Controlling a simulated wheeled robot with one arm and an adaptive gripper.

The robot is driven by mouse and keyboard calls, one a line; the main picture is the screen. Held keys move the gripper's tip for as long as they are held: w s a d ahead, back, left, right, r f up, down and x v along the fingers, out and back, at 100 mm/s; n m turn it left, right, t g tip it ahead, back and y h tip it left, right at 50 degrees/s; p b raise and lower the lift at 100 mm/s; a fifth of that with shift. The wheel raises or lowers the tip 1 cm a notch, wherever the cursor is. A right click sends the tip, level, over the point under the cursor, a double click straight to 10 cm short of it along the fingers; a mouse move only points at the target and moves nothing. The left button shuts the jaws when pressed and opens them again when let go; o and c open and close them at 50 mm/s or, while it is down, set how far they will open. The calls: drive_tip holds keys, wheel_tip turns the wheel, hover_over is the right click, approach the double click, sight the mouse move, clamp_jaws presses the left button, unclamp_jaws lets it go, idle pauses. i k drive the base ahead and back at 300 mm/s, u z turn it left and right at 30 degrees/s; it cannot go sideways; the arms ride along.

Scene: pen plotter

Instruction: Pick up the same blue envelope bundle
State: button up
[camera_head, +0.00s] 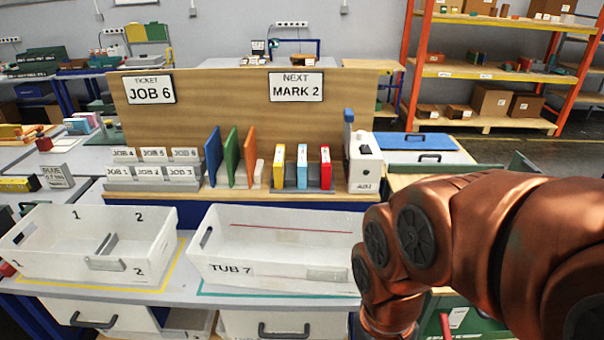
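I cannot make out with certainty a blue envelope bundle. A thin blue upright panel (213,157) stands on the wooden shelf, left of a green one and an orange one. A narrow upright blue item (302,167) with a white label stands in a grey holder between a yellow and a red one. I cannot tell whether either is the bundle. My copper-coloured arm fills the lower right and bends down past the bottom edge. My gripper is out of view, so what it holds is hidden.
A white tub marked TUB 7 (225,268) and a two-part white tub (60,262) stand at the table front. Behind them are JOB card slots (150,172) and a white device (365,165). A blue-lidded box (420,157) lies behind my arm.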

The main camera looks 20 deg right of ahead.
sight(302, 152)
drive_tip(key=u, duration=0.45)
drive_tip(key=i, duration=1.2)
drive_tip(key=z, duration=0.1)
